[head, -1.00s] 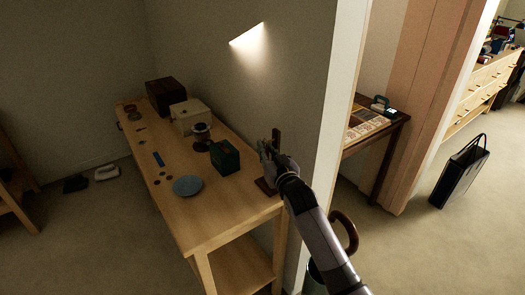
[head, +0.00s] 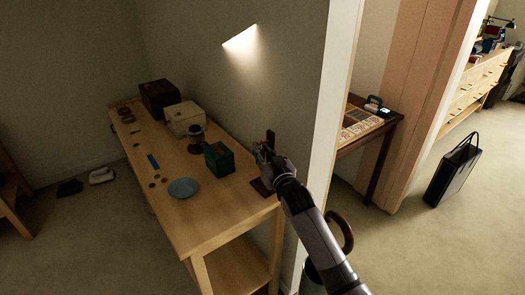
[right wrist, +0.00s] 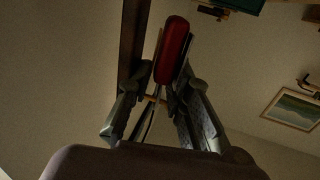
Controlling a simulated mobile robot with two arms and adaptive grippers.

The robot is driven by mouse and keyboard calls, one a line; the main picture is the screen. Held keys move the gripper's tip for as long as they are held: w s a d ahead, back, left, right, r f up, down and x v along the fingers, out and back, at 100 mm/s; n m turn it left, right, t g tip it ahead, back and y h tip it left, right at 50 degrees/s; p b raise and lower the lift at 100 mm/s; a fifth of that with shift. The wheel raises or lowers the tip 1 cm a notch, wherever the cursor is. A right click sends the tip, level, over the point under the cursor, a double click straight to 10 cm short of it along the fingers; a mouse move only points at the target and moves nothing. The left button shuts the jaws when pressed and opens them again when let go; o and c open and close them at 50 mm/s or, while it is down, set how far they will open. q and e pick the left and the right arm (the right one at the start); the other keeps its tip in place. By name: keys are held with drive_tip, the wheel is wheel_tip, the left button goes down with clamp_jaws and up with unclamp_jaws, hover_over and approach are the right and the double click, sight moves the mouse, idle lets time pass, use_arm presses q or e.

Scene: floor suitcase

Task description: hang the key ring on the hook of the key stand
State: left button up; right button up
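The key stand (head: 269,138) is a dark upright post on a dark base at the right end of the wooden table. Its post (right wrist: 133,42) rises just left of the fingertips in the right wrist view. My right gripper (head: 262,153) is right at the stand. In the right wrist view my right gripper (right wrist: 163,75) has its fingers closed about the key ring (right wrist: 173,50), whose red fob shows between and beyond the fingertips. A small orange-brown bar shows between the fingers; whether the ring touches the hook cannot be told. My left gripper is not in view.
The table (head: 210,231) also holds a green box (head: 219,159), a blue dish (head: 183,188), a pale box (head: 186,117) and a dark box (head: 159,97). A wall edge (head: 333,110) stands close to the right of my arm. The table's front is clear.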

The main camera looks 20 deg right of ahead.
drive_tip(key=o, duration=0.3)
drive_tip(key=shift+d, duration=0.1)
